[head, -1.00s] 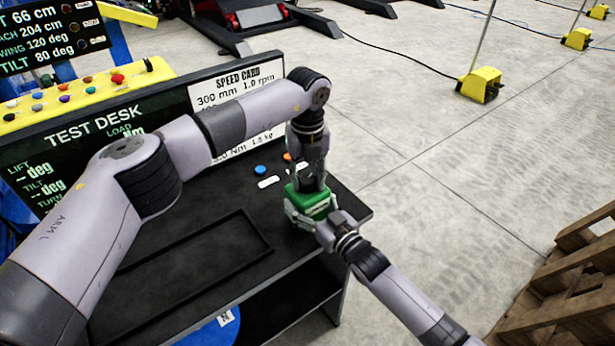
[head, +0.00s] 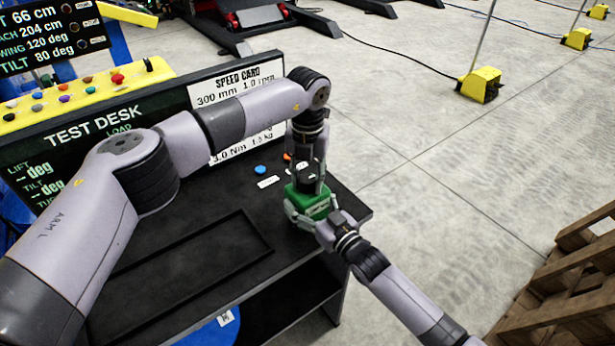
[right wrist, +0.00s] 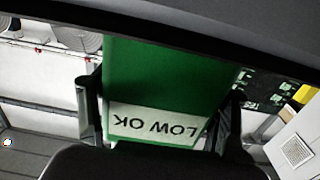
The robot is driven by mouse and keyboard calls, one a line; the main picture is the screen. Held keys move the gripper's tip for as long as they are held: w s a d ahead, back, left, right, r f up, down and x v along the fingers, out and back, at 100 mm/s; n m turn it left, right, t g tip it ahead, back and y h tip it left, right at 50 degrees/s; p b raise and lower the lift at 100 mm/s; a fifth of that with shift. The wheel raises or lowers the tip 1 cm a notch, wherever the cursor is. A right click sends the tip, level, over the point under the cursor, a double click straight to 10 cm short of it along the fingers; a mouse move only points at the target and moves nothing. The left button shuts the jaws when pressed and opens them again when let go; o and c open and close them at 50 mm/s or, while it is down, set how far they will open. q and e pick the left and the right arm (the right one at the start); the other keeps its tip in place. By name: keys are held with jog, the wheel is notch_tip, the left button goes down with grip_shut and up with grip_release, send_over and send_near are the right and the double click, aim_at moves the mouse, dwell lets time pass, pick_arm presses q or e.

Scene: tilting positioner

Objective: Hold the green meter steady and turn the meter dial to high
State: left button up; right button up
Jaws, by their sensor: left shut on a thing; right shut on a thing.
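The green meter (head: 313,207) is at the right end of the dark test desk. In the right wrist view the meter (right wrist: 165,75) fills the middle, with a white label reading "LOW OK" upside down. My right gripper (head: 312,218) comes from the front right and is shut on the meter's body, one finger on each side. My left gripper (head: 305,183) points down from above and is shut at the top of the meter, where the dial is. The dial is hidden by the fingers, so its setting cannot be read.
A blue button (head: 260,169) and white labels lie just left of the meter. A shallow black tray (head: 190,265) is on the desk. The test desk panel (head: 75,165) and speed card (head: 240,88) stand behind. A wooden pallet (head: 570,270) is at the right.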

aim_at(307, 179)
pick_arm(q)
jog(key=shift+m, duration=2.2)
jog(key=o, duration=1.2)
jog(key=shift+r, duration=0.1)
notch_tip(307, 179, up, 12)
jog(key=shift+f, duration=0.1)
pick_arm(e)
jog(key=o, duration=1.5)
jog(key=shift+o, duration=0.2)
